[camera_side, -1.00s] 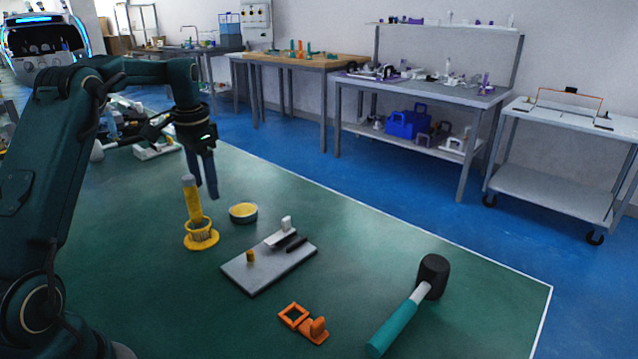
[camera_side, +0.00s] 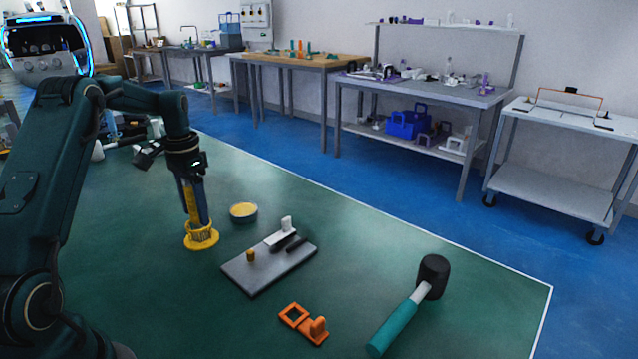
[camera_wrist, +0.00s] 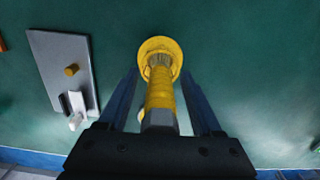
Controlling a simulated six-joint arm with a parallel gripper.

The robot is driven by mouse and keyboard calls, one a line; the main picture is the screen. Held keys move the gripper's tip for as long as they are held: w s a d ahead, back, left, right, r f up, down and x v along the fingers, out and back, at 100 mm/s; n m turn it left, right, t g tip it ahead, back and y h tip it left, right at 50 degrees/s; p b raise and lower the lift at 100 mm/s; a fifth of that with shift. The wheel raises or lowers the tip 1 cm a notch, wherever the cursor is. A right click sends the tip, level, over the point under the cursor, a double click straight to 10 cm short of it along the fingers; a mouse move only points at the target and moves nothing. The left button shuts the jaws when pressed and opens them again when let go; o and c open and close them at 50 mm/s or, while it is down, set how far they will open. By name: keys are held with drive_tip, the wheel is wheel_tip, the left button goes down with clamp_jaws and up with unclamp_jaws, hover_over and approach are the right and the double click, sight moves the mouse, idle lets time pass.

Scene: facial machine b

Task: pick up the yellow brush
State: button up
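The yellow brush (camera_side: 191,202) stands upright, its lower end in a round yellow holder (camera_side: 201,239) on the green table. In the wrist view the brush (camera_wrist: 160,96) runs between the two fingers of my gripper (camera_wrist: 162,88), with the yellow holder (camera_wrist: 160,45) beyond it. My gripper (camera_side: 197,218) is lowered around the brush from above, its fingers pointing down. The fingers are open, with a gap on each side of the brush in the wrist view. The top of the brush is hidden by my gripper in the side view.
A grey plate (camera_side: 262,271) with small parts lies nearer the front. An orange part (camera_side: 304,322) and a mallet (camera_side: 408,308) lie farther right. Bare green table lies between them.

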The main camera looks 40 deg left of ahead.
sight(190, 187)
clamp_jaws()
drive_tip(key=shift+r, duration=0.55)
wheel_tip(190, 187, up, 3)
drive_tip(key=shift+r, duration=0.15)
drive_tip(key=s+a+r, duration=0.4)
drive_tip(key=s+r, duration=0.2)
drive_tip(key=s, duration=0.5)
drive_tip(key=shift+a+r, duration=0.25)
drive_tip(key=shift+r, duration=0.05)
drive_tip(key=shift+w, duration=0.1)
